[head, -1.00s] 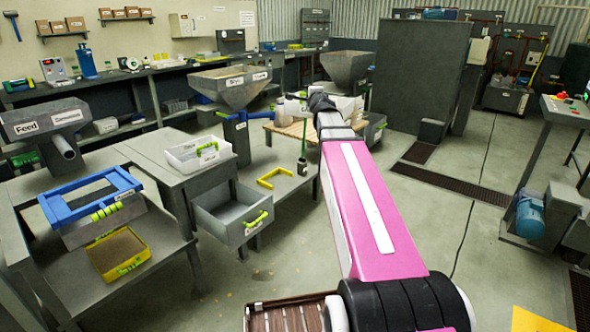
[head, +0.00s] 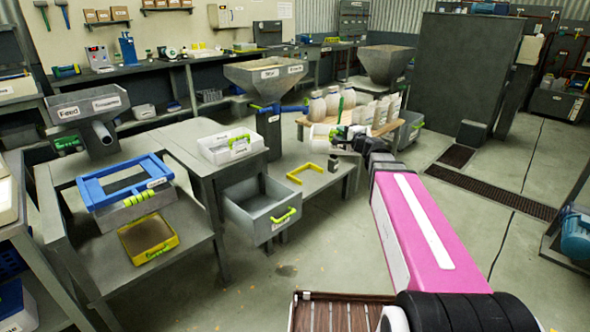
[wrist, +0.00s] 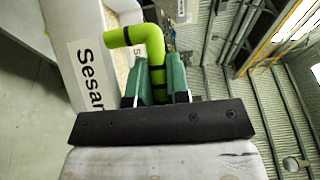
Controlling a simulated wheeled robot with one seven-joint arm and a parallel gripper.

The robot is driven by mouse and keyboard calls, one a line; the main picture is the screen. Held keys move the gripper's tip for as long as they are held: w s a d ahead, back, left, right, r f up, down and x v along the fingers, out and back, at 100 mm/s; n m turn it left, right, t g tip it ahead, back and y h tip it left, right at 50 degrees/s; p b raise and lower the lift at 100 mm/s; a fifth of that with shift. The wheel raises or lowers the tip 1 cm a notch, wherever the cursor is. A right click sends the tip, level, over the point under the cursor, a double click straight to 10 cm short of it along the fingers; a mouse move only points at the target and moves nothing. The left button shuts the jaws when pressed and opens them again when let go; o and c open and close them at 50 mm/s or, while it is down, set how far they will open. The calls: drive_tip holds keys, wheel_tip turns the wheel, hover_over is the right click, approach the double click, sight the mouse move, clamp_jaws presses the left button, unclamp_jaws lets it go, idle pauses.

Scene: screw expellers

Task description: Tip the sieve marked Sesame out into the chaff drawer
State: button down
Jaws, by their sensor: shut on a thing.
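My gripper (wrist: 158,78) is shut on the bent lime-green handle (wrist: 152,42) of a white sieve (wrist: 66,40). In the head view, my gripper (head: 350,137) and the white sieve (head: 322,131) are small, held out above the low bench. A grey drawer (head: 247,213) with a lime handle stands pulled open under the bench, left of and nearer than my gripper. Its label is too small to read. The drawer's visible inside looks empty. I cannot tell how full the held sieve is.
A white tray (head: 221,155) sits above the drawer. A blue frame (head: 92,191) and a yellow sieve (head: 133,228) are at left. A yellow bracket (head: 293,179) lies on the low bench.

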sight(317, 151)
drive_tip(key=s+a+f+n+g+y, duration=0.3)
drive_tip(key=s+a+n+g+y, duration=0.15)
drive_tip(key=s+a+g, duration=0.35)
drive_tip(key=s+a+f+n+g+y, duration=0.35)
drive_tip(key=s+a+n+g, duration=0.25)
drive_tip(key=s+a, duration=0.3)
drive_tip(key=w+a+r+m+g+h, duration=0.1)
drive_tip(key=w+a+m+g+h, duration=0.4)
drive_tip(key=w+a+h, duration=0.7)
drive_tip(key=shift+w+a+r+m, duration=0.2)
drive_tip(key=shift+w+a+m, duration=0.05)
drive_tip(key=shift+a+m, duration=0.8)
